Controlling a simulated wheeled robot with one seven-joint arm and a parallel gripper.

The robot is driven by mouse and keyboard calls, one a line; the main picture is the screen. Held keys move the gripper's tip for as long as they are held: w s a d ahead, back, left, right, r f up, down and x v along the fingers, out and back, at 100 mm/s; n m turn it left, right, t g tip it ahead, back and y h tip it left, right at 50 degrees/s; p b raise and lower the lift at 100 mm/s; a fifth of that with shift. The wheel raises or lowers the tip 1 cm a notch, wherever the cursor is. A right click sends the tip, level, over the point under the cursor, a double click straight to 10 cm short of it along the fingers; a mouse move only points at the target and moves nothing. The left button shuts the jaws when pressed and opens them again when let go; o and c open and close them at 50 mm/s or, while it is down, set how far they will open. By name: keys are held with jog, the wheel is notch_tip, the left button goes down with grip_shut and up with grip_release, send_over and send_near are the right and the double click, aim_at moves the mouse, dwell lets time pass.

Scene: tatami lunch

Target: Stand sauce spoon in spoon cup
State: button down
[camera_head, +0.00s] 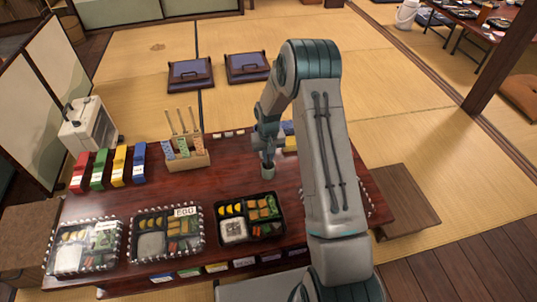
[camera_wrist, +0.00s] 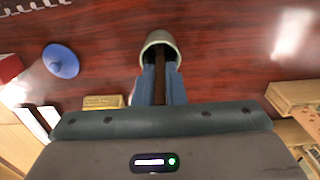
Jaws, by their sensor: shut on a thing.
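My gripper (camera_head: 267,152) points down over the table, right at the spoon cup (camera_head: 268,171), a small grey-green cup standing on the dark red table. In the wrist view my gripper (camera_wrist: 161,84) is shut on the sauce spoon (camera_wrist: 160,82), whose dark brown handle shows between the bluish fingers. The spoon runs towards the open mouth of the spoon cup (camera_wrist: 160,37) and its far end overlaps the dark opening. How deep it sits, and whether it touches the bottom, I cannot tell. The spoon's head is hidden.
A wooden holder (camera_head: 187,158) with patterned compartments and upright sticks stands left of the cup. A black lunch box (camera_head: 249,219) lies in front. Coloured boxes (camera_head: 119,165) and a white dispenser (camera_head: 88,125) are further left. A blue disc (camera_wrist: 61,61) lies near the cup.

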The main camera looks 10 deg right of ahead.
jog(key=c, duration=1.4)
grip_release()
notch_tip(320, 180, up, 14)
jog(key=p, duration=0.3)
jog(key=shift+p, duration=0.35)
